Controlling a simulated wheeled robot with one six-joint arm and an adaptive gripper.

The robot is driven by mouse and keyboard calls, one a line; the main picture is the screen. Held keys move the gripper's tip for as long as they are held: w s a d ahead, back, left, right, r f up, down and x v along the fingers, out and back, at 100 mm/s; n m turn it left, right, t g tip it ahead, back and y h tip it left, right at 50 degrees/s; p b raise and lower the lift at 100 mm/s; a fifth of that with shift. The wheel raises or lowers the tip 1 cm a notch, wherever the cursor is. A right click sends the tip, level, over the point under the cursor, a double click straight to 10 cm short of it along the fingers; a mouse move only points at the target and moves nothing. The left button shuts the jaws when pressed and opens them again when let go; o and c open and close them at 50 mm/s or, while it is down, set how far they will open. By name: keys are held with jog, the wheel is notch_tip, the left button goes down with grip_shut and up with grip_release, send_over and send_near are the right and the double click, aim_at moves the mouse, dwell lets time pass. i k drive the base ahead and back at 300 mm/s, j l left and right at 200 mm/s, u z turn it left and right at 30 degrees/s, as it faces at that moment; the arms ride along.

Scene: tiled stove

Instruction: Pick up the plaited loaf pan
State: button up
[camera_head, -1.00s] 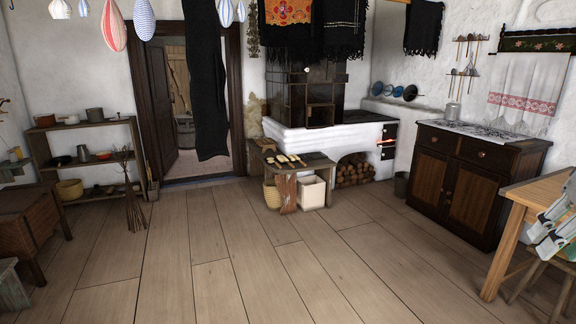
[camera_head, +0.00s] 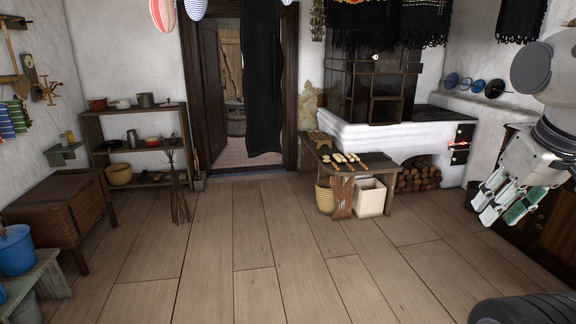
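I cannot make out a plaited loaf pan for certain. A small wooden bench (camera_head: 374,167) stands in front of the stove. On it lie several small pale pieces (camera_head: 350,157) and, at its back left, a brownish patterned object (camera_head: 319,138) too small to identify. My gripper (camera_head: 498,213) hangs at the right edge of the picture, pointing down, far from the bench. Its fingers look spread apart with nothing between them.
A wicker basket (camera_head: 325,196) and a cream box (camera_head: 369,197) sit under the bench. The white stove (camera_head: 352,134) is behind it, with firewood (camera_head: 419,175) beneath. Shelves with pots (camera_head: 136,145) and a wooden chest (camera_head: 66,206) stand left. The plank floor (camera_head: 230,255) between is clear.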

aim_at(340, 160)
jog(key=i+u, duration=0.1)
jog(key=i, duration=2.1)
jog(key=i+z, duration=0.15)
jog(key=i, duration=0.45)
jog(key=i+j+z, duration=0.15)
jog(key=i, duration=0.45)
jog(key=i+j+z, duration=0.15)
jog(key=i, duration=0.45)
